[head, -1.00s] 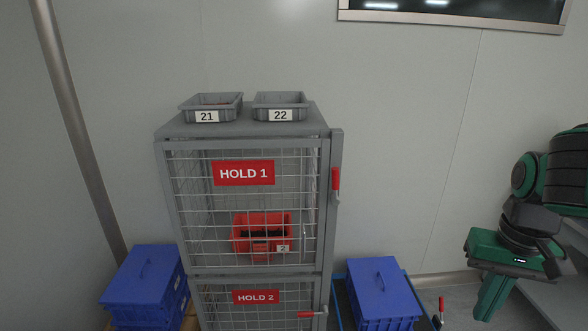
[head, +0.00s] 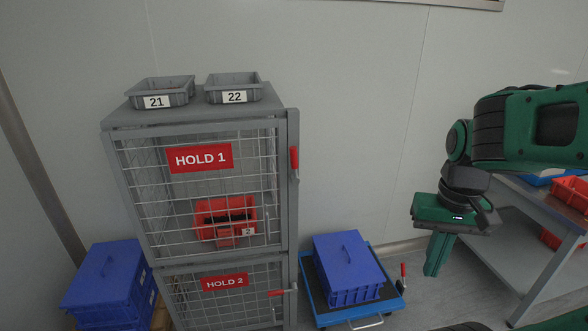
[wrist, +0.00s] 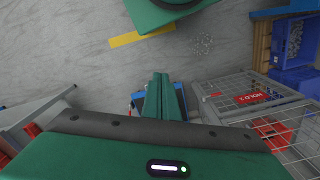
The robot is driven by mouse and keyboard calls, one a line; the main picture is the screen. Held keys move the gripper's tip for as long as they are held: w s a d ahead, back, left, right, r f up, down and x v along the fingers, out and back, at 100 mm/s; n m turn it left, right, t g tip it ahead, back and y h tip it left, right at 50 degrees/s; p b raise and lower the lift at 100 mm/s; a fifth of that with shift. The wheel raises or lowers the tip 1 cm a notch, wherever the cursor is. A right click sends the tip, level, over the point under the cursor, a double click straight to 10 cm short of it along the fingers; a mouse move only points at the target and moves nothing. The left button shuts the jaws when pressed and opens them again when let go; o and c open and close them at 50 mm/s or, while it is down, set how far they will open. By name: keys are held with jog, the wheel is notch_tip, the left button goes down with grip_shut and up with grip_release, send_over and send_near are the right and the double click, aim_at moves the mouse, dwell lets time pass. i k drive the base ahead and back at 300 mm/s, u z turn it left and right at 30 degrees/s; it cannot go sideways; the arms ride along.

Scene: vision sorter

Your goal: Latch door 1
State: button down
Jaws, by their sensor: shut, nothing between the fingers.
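Door 1 is the upper wire-mesh door with a red HOLD 1 sign (head: 203,158) on a grey cage (head: 293,215). It looks shut or nearly so; I cannot tell if a small gap remains. Its red latch handle (head: 294,160) stands upright on the right post. The lower door, with its HOLD 2 sign (head: 225,283), has a red handle (head: 282,292) lying level. My gripper (head: 434,270) is shut and empty, pointing down, right of the cage and apart from it. Its closed fingers (wrist: 162,95) show in the wrist view, with the cage to their right.
A red bin (head: 212,208) sits inside the upper compartment. Grey trays 21 (head: 160,91) and 22 (head: 233,88) stand on top. A blue crate (head: 347,268) on a blue cart (head: 318,306) is right of the cage. Blue crates (head: 105,283) stand left. A bench (head: 535,205) stands right.

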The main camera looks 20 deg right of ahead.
aim_at(293, 153)
jog(key=u, duration=1.55)
jog(key=k, duration=0.95)
jog(key=z, duration=1.25)
jog(key=i, duration=1.05)
